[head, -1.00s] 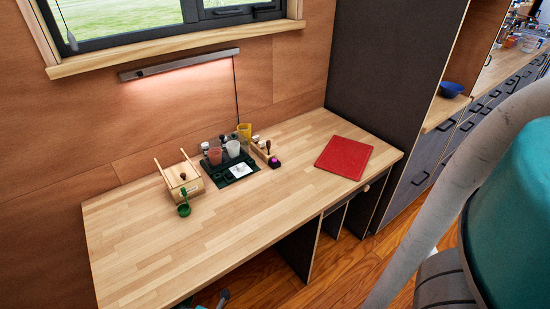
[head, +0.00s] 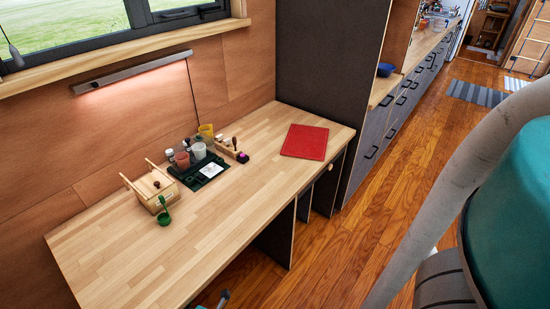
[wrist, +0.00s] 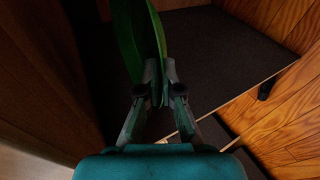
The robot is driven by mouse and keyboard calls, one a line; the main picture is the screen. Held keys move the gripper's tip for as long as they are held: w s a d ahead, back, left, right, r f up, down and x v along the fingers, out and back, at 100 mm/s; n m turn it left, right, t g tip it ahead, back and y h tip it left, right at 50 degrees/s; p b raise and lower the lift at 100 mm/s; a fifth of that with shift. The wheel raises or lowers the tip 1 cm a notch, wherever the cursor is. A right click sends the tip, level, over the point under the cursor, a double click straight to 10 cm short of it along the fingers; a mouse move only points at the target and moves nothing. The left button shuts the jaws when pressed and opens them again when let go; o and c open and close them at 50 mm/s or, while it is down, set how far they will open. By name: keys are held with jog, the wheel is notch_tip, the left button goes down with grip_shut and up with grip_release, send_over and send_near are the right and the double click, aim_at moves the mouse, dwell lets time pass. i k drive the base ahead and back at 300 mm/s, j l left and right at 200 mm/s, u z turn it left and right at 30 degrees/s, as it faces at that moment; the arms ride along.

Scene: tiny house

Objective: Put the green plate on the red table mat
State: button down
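The red table mat (head: 305,142) lies flat on the right end of the wooden desk (head: 215,215) in the head view. Nothing lies on it. In the wrist view my gripper (wrist: 160,82) is shut on the edge of the green plate (wrist: 133,35). The plate is tilted up on edge, and its upper part is cut off by the frame. The plate cannot be made out in the head view. The mat is not seen in the wrist view.
A wooden box (head: 148,192), a green scoop (head: 164,215) and a dark tray with cups (head: 200,172) stand along the desk's back and left. A dark tall panel (head: 325,80) rises behind the mat. A blue bowl (head: 386,70) sits on the counter beyond.

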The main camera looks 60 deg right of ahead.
aim_at(306, 140)
jog(key=j+z, duration=0.45)
jog(key=j, duration=0.25)
jog(key=k+l+z, duration=0.1)
jog(key=l+z, duration=0.15)
jog(key=z, duration=0.25)
